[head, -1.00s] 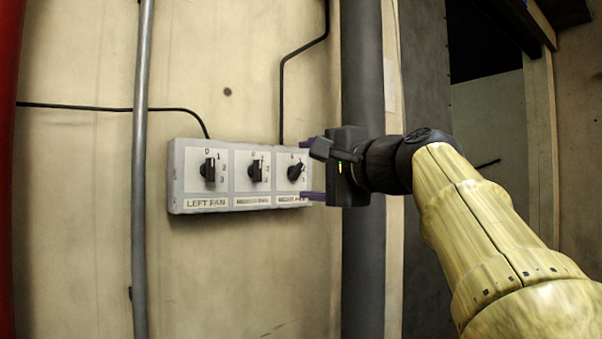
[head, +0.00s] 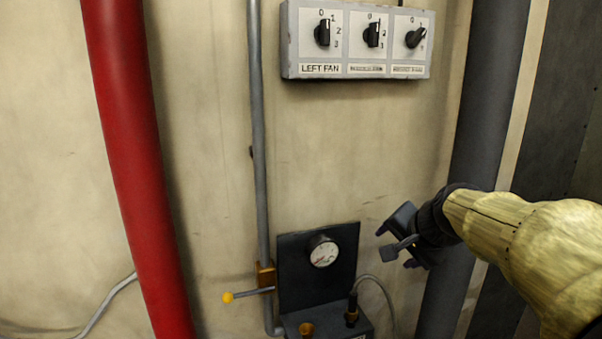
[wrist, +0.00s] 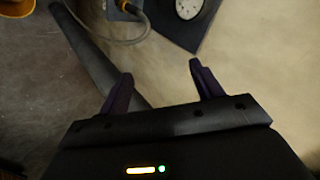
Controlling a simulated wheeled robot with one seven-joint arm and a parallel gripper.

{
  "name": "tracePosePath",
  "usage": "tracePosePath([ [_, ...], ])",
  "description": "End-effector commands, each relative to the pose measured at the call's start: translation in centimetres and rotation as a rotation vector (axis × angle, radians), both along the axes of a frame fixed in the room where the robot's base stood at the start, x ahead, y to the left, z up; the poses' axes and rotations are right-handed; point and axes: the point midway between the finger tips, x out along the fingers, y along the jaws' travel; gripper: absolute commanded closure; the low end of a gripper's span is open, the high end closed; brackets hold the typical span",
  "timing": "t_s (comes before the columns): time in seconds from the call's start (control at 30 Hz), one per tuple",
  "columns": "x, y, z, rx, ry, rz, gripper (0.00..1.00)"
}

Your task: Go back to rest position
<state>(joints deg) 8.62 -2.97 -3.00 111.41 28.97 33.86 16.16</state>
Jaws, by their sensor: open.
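My gripper (head: 392,245) is open and empty in the head view, at the right of the gauge panel and below the fan switch box. Its two purple fingers also show apart in the wrist view (wrist: 160,90), with nothing between them. The fan switch box (head: 290,55) is on the wall at the top, with three black knobs. The left knob (head: 322,33) and middle knob (head: 372,35) point roughly upright. The right knob (head: 416,37) is turned at a slant. My gripper is clear of the box.
A black panel with a round gauge (head: 323,252) is at the bottom centre, beside a yellow-tipped lever (head: 229,297). A red pipe (head: 135,150) runs down the left. A thin grey pipe (head: 258,150) and a thick dark pipe (head: 484,110) flank the bare wall.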

Motion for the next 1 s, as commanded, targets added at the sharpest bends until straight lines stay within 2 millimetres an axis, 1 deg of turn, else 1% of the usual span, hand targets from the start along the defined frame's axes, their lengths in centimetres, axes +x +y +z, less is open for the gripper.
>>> tracePosePath([
  [0.03,-1.2,0.7,-3.2,-0.057,0.058,0.052,0.35],
  [0.07,-1.9,0.9,-4.9,-0.093,0.087,0.083,0.35],
  [0.1,-3.0,1.3,-7.1,-0.141,0.128,0.131,0.35],
  [0.17,-4.8,1.9,-10.3,-0.212,0.185,0.209,0.35],
  [0.2,-6.2,2.2,-12.3,-0.258,0.223,0.265,0.35],
  [0.27,-8.5,2.7,-15.2,-0.327,0.276,0.355,0.35],
  [0.3,-10.0,2.9,-16.9,-0.370,0.310,0.420,0.35],
  [0.4,-13.7,3.3,-20.4,-0.457,0.378,0.567,0.35],
  [0.5,-16.1,3.6,-22.3,-0.509,0.414,0.670,0.35],
  [0.6,-17.0,3.8,-23.0,-0.529,0.425,0.714,0.35],
  [1.0,-17.0,3.8,-22.9,-0.528,0.424,0.711,0.35],
])
